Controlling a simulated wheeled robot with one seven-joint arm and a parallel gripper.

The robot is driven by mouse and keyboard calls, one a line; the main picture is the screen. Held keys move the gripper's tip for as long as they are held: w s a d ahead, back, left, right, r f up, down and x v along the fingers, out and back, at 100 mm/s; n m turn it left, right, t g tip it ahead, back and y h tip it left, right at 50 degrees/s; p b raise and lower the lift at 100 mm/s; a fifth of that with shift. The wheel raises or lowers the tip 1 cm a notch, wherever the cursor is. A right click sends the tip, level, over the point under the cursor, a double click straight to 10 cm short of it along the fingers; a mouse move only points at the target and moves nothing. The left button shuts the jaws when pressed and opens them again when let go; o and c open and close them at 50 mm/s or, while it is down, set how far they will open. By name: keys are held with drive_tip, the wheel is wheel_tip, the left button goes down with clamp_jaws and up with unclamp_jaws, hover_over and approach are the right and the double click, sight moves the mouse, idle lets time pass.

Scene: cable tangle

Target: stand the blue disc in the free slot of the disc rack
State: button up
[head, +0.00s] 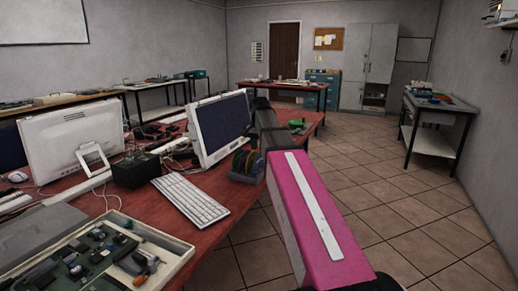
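The disc rack (246,179) is a small dark holder near the right edge of the red table, just left of my pink arm link. I cannot pick out the blue disc for certain. My arm reaches forward past the right side of the rack and covers part of that area. The fingers of my gripper do not show, and whether it holds anything cannot be seen.
A monitor (221,128), a white keyboard (190,199) and a black box (135,171) stand left of the rack. A tray of parts and tools (168,240) lies at the near left. A green object (297,124) is on the table beyond my arm. The tiled floor at right is clear.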

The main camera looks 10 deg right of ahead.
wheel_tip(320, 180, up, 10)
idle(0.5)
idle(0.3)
